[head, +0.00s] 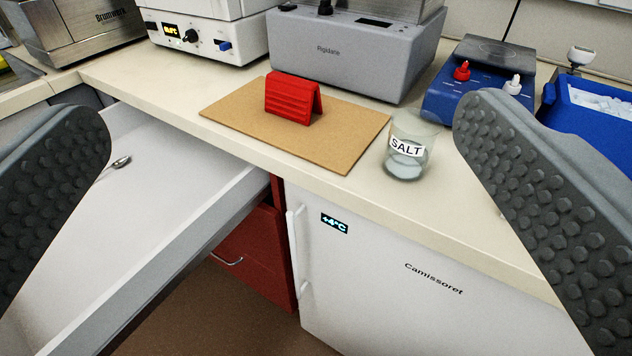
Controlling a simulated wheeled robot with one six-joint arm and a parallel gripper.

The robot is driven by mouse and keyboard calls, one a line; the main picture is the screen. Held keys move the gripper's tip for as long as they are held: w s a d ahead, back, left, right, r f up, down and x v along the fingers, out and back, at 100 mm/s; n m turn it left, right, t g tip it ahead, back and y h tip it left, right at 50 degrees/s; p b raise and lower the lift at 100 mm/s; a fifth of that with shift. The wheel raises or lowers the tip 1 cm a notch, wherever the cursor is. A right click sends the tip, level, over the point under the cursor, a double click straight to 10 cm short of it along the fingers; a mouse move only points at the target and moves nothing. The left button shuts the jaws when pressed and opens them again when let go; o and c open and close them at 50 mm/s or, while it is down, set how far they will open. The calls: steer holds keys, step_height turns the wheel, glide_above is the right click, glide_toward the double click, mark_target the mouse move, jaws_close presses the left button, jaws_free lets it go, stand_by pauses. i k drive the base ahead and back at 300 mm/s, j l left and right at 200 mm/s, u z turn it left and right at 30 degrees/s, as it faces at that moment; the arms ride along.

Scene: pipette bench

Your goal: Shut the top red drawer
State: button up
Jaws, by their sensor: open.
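The top drawer (175,205) stands pulled far out at the left, below the countertop. Its inside is white, and a small metal spoon (120,162) lies in it, partly hidden by my left finger. Its front panel is not in view, so its front colour and handle do not show. Below it is a red cabinet front (255,255) with a curved metal handle (228,262); that lower drawer looks shut. My gripper (285,118) is open and empty, its grey studded fingers wide apart at the left and right edges. The left finger overlaps the drawer in view; contact cannot be told.
A white fridge (400,290) stands right of the red cabinet. On the countertop (345,195) are a brown board (225,115) with a red ridged holder (292,98), a glass salt jar (408,160), a blue device (480,90) and grey and white machines behind.

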mark_target(145, 223)
steer(key=j+u, duration=0.2)
steer(key=u, duration=0.25)
steer(key=j+u, duration=0.2)
steer(key=u, duration=0.2)
steer(key=j+u, duration=0.15)
steer(key=u, duration=0.3)
steer(key=i, duration=0.05)
